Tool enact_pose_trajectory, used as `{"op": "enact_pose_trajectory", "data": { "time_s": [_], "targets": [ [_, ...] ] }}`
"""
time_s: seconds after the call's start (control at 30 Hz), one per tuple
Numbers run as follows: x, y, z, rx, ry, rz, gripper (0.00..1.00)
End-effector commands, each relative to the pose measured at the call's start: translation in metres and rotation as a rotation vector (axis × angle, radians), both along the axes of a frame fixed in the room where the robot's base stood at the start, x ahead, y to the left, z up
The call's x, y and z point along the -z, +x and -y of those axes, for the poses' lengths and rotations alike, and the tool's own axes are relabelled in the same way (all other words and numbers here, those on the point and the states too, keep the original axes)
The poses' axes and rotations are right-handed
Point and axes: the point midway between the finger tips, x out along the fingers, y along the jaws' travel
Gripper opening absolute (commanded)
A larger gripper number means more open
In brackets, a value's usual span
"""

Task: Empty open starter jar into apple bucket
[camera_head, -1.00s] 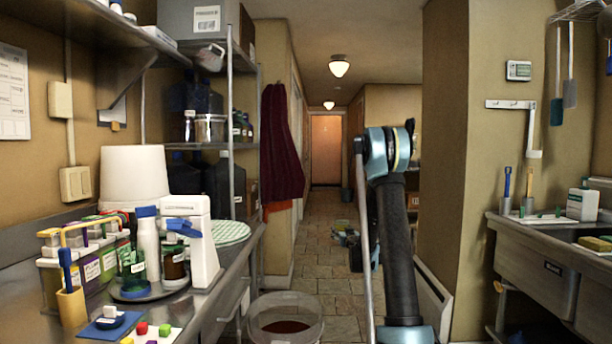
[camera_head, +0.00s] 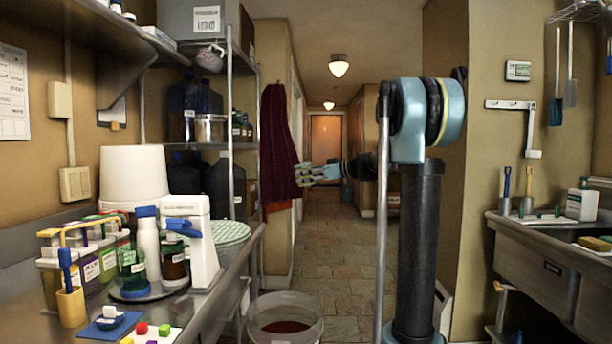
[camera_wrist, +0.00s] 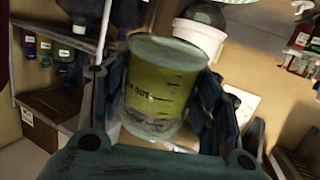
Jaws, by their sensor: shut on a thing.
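My gripper (camera_head: 308,174) is shut on a clear jar (camera_wrist: 160,85) with a yellow-green band, dark graduation marks and lettering ending in "OUT". In the wrist view the jar stands between the dark fingers (camera_wrist: 158,105), tilted slightly in the picture. Whether its top is open is hard to tell. An open pale bucket (camera_head: 310,325) with dark red-brown contents stands low at the bottom centre, below my gripper. I cannot read any label on it.
A white bucket (camera_head: 135,180) stands on the left counter (camera_head: 215,305), behind labelled bottles, tubs and a white dispenser (camera_head: 202,240). A sink (camera_head: 545,275) is at right. The hallway floor looks clear.

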Motion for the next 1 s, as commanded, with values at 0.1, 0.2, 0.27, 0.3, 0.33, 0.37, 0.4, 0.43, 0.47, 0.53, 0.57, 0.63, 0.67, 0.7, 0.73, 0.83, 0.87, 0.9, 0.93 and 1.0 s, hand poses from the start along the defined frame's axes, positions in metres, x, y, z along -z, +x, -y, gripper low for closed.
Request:
{"op": "enact_pose_trajectory", "data": {
  "time_s": [0.1,0.2,0.27,0.3,0.33,0.37,0.4,0.43,0.47,0.53,0.57,0.63,0.67,0.7,0.73,0.83,0.87,0.9,0.93,1.0],
  "targets": [
    [-0.014,-0.017,-0.004,-0.044,-0.008,0.0,0.2],
    [-0.019,-0.023,-0.005,-0.061,-0.012,0.0,0.2],
    [-0.018,-0.024,-0.005,-0.065,-0.013,0.0,0.2],
    [-0.017,-0.024,-0.005,-0.066,-0.014,-0.001,0.2],
    [-0.016,-0.024,-0.005,-0.066,-0.014,0.0,0.2],
    [-0.014,-0.024,-0.005,-0.066,-0.015,0.0,0.2],
    [-0.011,-0.024,-0.005,-0.065,-0.016,0.0,0.2],
    [-0.009,-0.024,-0.005,-0.065,-0.018,0.0,0.2],
    [-0.007,-0.024,-0.005,-0.065,-0.019,-0.001,0.2],
    [-0.002,-0.023,-0.005,-0.065,-0.023,-0.001,0.2],
    [0.0,-0.023,-0.005,-0.065,-0.024,0.0,0.2],
    [0.006,-0.023,-0.005,-0.064,-0.027,0.0,0.2],
    [0.008,-0.024,-0.005,-0.064,-0.029,-0.001,0.2],
    [0.012,-0.023,-0.005,-0.064,-0.031,-0.001,0.2],
    [0.014,-0.023,-0.005,-0.064,-0.032,-0.001,0.2],
    [0.022,-0.023,-0.005,-0.064,-0.038,-0.002,0.2],
    [0.025,-0.023,-0.005,-0.064,-0.04,-0.002,0.2],
    [0.028,-0.023,-0.005,-0.064,-0.042,-0.002,0.2],
    [0.03,-0.024,-0.004,-0.064,-0.044,-0.002,0.2],
    [0.036,-0.024,-0.004,-0.064,-0.047,-0.002,0.2]
  ]
}}
